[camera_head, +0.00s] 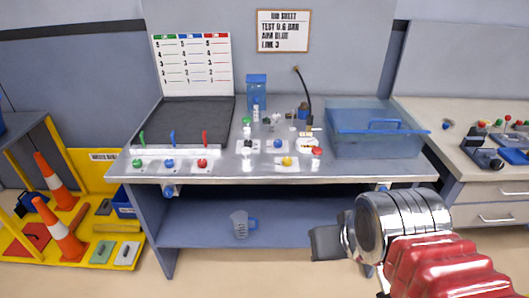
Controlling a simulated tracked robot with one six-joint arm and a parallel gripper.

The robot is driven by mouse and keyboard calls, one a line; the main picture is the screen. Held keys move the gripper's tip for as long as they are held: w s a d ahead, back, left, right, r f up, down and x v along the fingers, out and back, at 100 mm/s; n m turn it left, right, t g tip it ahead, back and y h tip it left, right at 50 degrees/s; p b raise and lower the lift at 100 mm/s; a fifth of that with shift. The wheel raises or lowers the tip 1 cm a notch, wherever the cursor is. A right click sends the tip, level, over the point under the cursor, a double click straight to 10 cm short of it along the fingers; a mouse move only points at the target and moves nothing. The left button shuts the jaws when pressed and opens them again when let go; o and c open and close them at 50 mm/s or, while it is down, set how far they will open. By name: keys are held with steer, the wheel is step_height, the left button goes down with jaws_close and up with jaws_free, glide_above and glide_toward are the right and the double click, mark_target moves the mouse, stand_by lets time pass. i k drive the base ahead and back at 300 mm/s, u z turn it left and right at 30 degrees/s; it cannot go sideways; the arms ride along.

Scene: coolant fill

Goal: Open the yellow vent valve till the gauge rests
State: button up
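The yellow vent valve shows as a small yellow knob (287,161) on a pale plate near the front edge of the metal-topped bench (232,170). A small brass and white fitting (308,146) with a black hose stands behind it to the right; I cannot tell whether it is the gauge, and no dial is readable. My gripper (327,242) is at the lower right, in front of the bench and well apart from the valve. Only a dark finger part shows beyond my silver wrist, so its opening is unclear.
A red knob (317,152) sits close right of the yellow one, and a blue knob (278,143) behind it. Green, blue and red levers (172,138) stand at left. A clear blue bin (375,130) is at right. A measuring jug (240,224) stands on the lower shelf.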

mark_target(287, 160)
steer(key=k, duration=0.65)
steer(key=z, duration=0.1)
steer(key=i, duration=1.45)
steer(key=u, duration=0.7)
steer(key=i, duration=0.5)
steer(key=u, duration=0.4)
